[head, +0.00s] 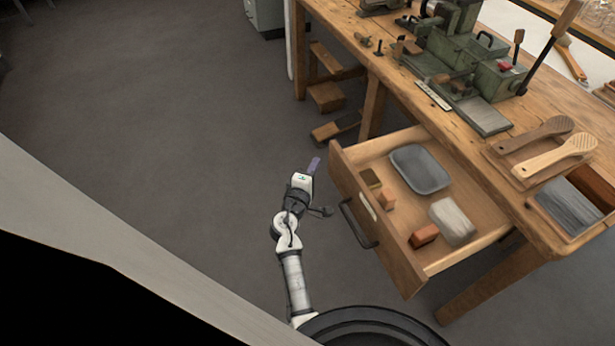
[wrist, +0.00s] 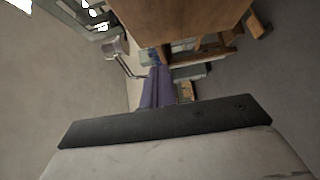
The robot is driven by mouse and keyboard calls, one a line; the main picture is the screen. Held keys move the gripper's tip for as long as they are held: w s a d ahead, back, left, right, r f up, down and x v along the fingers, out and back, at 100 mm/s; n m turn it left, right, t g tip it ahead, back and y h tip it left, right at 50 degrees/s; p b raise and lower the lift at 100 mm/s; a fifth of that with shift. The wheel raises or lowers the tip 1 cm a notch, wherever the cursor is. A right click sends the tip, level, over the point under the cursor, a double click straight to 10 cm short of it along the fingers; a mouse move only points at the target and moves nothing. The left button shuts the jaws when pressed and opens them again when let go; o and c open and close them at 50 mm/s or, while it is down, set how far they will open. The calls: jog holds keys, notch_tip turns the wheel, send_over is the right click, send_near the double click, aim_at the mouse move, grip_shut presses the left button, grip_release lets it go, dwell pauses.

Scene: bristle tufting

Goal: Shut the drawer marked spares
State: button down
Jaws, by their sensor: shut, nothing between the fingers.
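A wooden drawer (head: 391,243) stands pulled far out from under the workbench in the head view. Its front has a dark bar handle (head: 357,223) and a small pale label (head: 367,206) whose writing is too small to read. Inside are a grey tray (head: 420,169), a pale grey block (head: 452,220) and several small brown blocks. My gripper (head: 315,164) is shut and empty, to the left of the drawer front and apart from it. Its purple fingers (wrist: 156,88) lie together in the wrist view.
The workbench (head: 463,124) carries a green machine (head: 461,48) and two wooden brush bodies (head: 555,157). Wooden blocks (head: 326,97) sit low beside the bench legs. The grey floor (head: 180,130) left of my arm is clear.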

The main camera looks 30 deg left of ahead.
jog(key=shift+w+d+p, duration=0.3)
jog(key=shift+w+d, duration=0.3)
jog(key=shift+w, duration=0.25)
jog(key=shift+w+d+p, duration=0.3)
jog(key=shift+w+d, duration=0.3)
jog(key=shift+w, duration=0.2)
